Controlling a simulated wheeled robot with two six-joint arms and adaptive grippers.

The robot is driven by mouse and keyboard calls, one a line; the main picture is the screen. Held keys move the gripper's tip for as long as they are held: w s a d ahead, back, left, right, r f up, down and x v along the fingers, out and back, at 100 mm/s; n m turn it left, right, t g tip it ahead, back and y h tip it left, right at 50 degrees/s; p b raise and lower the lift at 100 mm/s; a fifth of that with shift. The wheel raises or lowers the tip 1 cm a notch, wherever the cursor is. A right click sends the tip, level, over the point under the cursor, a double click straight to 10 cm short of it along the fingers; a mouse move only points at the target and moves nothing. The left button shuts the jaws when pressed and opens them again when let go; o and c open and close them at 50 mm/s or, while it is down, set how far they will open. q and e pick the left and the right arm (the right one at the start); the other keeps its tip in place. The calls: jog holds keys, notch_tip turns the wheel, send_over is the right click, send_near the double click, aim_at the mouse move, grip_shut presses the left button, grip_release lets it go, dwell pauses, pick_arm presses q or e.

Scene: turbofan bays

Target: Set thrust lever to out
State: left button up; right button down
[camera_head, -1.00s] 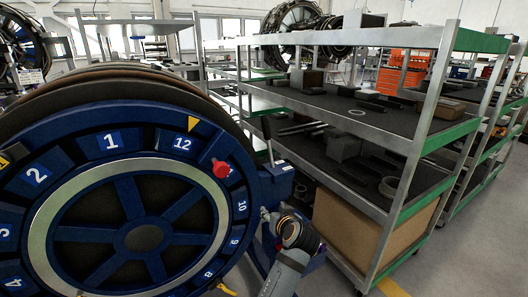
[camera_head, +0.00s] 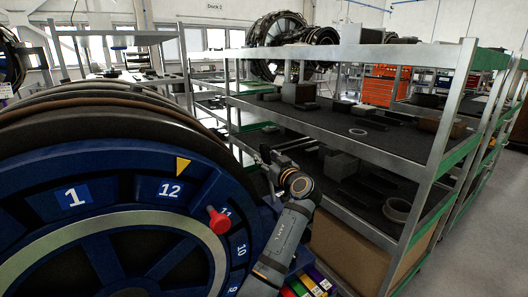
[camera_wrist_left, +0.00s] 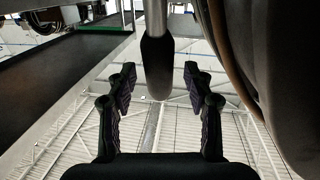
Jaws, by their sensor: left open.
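The thrust lever shows in the left wrist view as a metal shaft with a dark rounded grip (camera_wrist_left: 157,65). In the head view my left arm and gripper (camera_head: 272,164) cover most of the place where it stands, beside the big blue wheel. My left gripper (camera_wrist_left: 158,78) is open. In the wrist view the lever's grip lies between its two fingers, with a gap on each side. I cannot tell how deep the grip sits between them. My right gripper is not in view.
The blue numbered engine face (camera_head: 130,225) with a red knob (camera_head: 218,220) fills the left. A metal shelf rack (camera_head: 345,130) with several dark parts stands close on the right. Coloured labels (camera_head: 305,285) show below my arm. Clear floor (camera_head: 480,230) lies at far right.

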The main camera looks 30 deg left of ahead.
pick_arm(q)
jog(key=shift+w+a+r, duration=0.25)
jog(key=shift+w+a, duration=0.2)
jog(key=shift+a, duration=0.25)
jog(key=shift+w+a+f, duration=0.15)
jog(key=shift+a, duration=0.05)
grip_shut()
